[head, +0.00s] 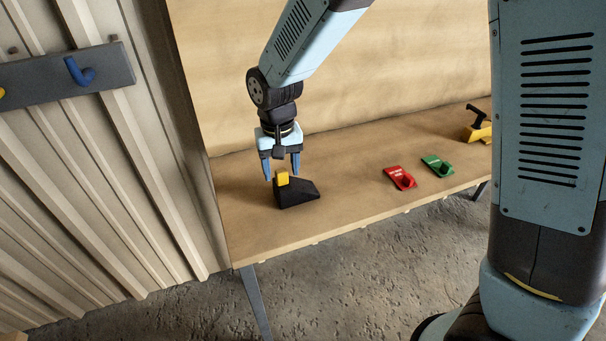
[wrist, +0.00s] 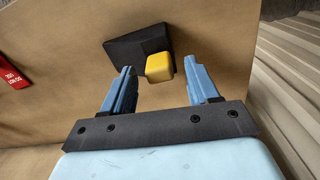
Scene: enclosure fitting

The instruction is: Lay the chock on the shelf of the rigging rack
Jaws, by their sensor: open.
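The chock is a black wedge (head: 296,192) with a yellow block on its top, lying on the wooden bench near its left end. In the wrist view the black chock (wrist: 136,45) lies beyond my fingertips, and its yellow block (wrist: 160,67) shows between the two fingers. My gripper (head: 281,174) is open above the chock, pointing down, with its blue fingers near the yellow block. In the wrist view my gripper (wrist: 164,82) is empty. Whether a finger touches the block cannot be told. I see no rigging rack shelf for certain.
A red tag-like piece (head: 400,178) and a green one (head: 437,166) lie on the wooden bench (head: 350,185) to the right. A yellow item with a black handle (head: 478,128) is farther right. A dark rail with a blue hook (head: 78,71) hangs on the left wall.

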